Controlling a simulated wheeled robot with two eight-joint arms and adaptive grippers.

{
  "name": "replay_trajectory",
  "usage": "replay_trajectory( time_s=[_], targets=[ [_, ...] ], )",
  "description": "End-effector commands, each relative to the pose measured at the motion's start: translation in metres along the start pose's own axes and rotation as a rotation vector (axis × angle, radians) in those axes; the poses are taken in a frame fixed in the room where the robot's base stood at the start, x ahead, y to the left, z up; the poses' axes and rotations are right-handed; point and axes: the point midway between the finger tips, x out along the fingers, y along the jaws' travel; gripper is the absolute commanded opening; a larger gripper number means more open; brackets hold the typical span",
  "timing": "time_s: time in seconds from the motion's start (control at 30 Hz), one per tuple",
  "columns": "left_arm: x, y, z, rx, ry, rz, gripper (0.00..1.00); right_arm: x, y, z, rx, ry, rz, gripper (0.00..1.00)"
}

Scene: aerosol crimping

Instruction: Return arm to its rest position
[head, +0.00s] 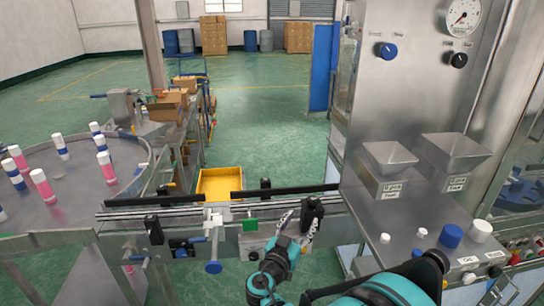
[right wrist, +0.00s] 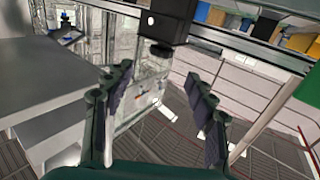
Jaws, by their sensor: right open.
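My right arm is teal and black and comes in from the bottom right of the head view. My right gripper (head: 297,224) is beside the front edge of the conveyor, near a black block on its rail. In the right wrist view the gripper's two dark, padded fingers (right wrist: 158,78) are spread wide. Nothing is between them, and the black block (right wrist: 166,22) is above and beyond the fingertips. My left gripper does not show in either view.
The conveyor rail (head: 180,212) crosses the middle. A steel machine (head: 410,110) with two hoppers stands at right, with white and blue knobs on its ledge. Pink and blue-white cans (head: 43,186) stand on a round table at left. A yellow bin (head: 221,184) lies behind the conveyor.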

Motion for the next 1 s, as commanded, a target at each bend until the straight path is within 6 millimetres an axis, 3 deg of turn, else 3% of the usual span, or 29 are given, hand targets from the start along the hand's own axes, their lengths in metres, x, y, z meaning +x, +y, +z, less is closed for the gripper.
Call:
replay_trajectory(
  time_s=[0.13,0.27,0.4,0.53,0.67,0.8,1.0],
  targets=[
    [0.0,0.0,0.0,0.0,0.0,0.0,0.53,0.002,0.028,0.001,-0.049,-0.103,0.028,0.56],
    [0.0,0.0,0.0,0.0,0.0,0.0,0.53,-0.007,0.073,0.01,-0.131,-0.291,0.04,0.56],
    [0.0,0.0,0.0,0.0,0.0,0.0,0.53,-0.035,0.117,0.024,-0.209,-0.508,-0.004,0.56],
    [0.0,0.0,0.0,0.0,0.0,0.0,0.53,-0.074,0.146,0.039,-0.254,-0.681,-0.097,0.56],
    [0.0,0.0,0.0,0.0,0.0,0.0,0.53,-0.12,0.163,0.052,-0.274,-0.812,-0.23,0.56],
    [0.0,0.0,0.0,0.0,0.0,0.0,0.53,-0.163,0.168,0.06,-0.273,-0.886,-0.374,0.56],
    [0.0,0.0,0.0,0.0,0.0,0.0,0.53,-0.194,0.165,0.064,-0.262,-0.912,-0.498,0.56]
  ],
)
